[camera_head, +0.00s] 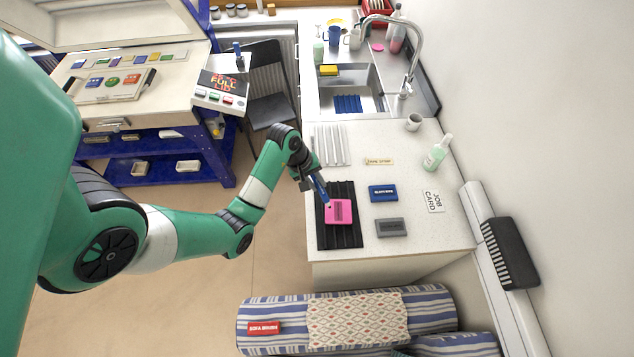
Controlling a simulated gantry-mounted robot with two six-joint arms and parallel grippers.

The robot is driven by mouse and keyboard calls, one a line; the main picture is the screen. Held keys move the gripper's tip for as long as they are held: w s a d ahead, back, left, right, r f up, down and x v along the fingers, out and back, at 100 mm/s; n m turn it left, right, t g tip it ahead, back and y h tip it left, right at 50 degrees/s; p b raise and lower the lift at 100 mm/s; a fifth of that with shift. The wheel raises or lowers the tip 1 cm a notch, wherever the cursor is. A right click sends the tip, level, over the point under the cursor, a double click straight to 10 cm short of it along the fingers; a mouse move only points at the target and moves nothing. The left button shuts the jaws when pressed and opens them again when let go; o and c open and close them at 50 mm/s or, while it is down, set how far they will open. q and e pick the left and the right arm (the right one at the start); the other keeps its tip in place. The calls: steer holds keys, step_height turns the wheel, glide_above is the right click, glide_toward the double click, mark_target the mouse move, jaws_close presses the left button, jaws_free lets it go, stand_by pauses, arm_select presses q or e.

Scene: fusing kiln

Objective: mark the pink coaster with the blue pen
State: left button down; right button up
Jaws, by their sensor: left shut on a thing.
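The pink coaster (346,219) lies flat on a black ribbed mat (340,240) on the white counter, with a small darker patch in its middle. My left gripper (311,182) is just above the coaster's upper left corner. It is shut on the blue pen (320,190), which slants down to the right with its lower end at that corner. I cannot tell whether the tip touches the coaster. The upper part of the pen is hidden by the gripper. My right gripper is not in view.
A blue block (383,193) and a grey block (390,228) lie right of the mat. A job card (433,201) and a green bottle (436,155) are farther right. A white ribbed rack (330,145) lies behind the mat. A striped sofa (420,310) stands in front of the counter.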

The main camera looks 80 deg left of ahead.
arm_select(q)
step_height(320, 180, down, 4)
steer(key=b, duration=0.3)
steer(key=shift+f+b, duration=0.25)
steer(key=shift+b, duration=0.1)
steer(key=c, duration=1.3)
jaws_free()
jaws_close()
steer(key=shift+f+b, duration=0.4)
steer(key=shift+f, duration=0.05)
stand_by(0.3)
